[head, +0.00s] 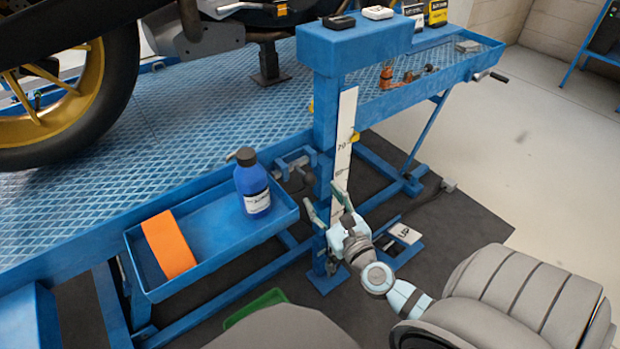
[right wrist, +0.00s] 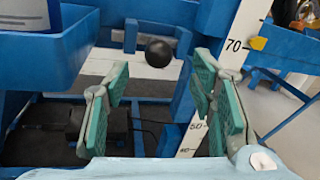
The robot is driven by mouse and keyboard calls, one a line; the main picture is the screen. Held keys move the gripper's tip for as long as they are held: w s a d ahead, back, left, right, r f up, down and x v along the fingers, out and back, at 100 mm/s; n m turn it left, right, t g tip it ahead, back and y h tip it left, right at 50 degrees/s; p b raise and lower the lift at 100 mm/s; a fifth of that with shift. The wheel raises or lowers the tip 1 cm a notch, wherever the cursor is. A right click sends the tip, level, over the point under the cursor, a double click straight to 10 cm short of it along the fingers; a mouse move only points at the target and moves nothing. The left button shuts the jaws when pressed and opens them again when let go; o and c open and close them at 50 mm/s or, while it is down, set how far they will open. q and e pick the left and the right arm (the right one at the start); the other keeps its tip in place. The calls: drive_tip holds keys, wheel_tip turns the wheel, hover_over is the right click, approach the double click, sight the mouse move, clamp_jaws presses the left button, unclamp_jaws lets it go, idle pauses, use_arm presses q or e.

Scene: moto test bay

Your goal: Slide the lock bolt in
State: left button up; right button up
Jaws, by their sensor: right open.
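The lock bolt shows in the right wrist view as a round black knob (right wrist: 158,53), with blue bracket parts (right wrist: 131,36) beside it. In the head view its blue bracket (head: 287,164) sits at the lift table's edge, left of the blue post; the knob is small and dark there. My right gripper (head: 327,203) is in front of the post, below and right of the bracket. In the right wrist view its green-padded fingers (right wrist: 160,88) are apart and empty. The knob appears between them in the picture, beyond the tips. My left gripper is not in view.
A blue tray (head: 219,222) with a blue bottle (head: 251,182) and an orange cloth (head: 168,245) juts out left of the gripper. The blue post (head: 325,115) bears a white scale (head: 344,140) with a yellow pointer. A pedal marked UP (head: 405,234) is on the floor.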

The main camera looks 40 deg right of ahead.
sight(313, 184)
drive_tip(key=x, duration=0.8)
drive_tip(key=shift+a+f, duration=0.1)
clamp_jaws()
